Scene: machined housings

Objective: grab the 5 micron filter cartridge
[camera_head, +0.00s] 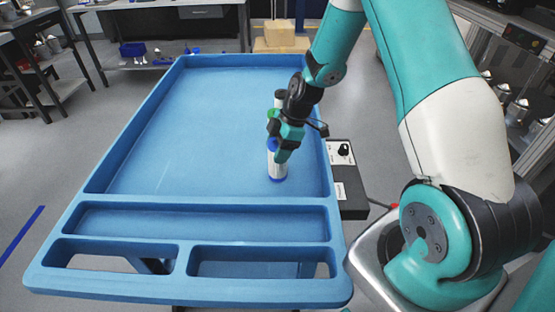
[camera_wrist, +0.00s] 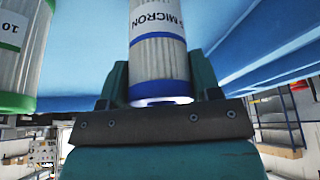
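A white filter cartridge with blue end bands (camera_head: 277,165) stands upright on the blue tray, near its right wall. In the wrist view the same cartridge (camera_wrist: 158,55) has a label reading "MICRON"; the number is out of view. My gripper (camera_head: 286,142) is at its top end. In the wrist view the teal fingers (camera_wrist: 160,85) lie flush on both sides of the blue-banded end, with no gap showing. A green-banded cartridge (camera_head: 273,114) stands just behind; its label shows "10" in the wrist view (camera_wrist: 20,45).
A dark-topped cartridge (camera_head: 280,97) stands farther back, partly hidden by my gripper. The blue tray cart (camera_head: 160,140) is otherwise bare on its left side, with empty compartments in front. A dark control box (camera_head: 345,180) adjoins its right edge.

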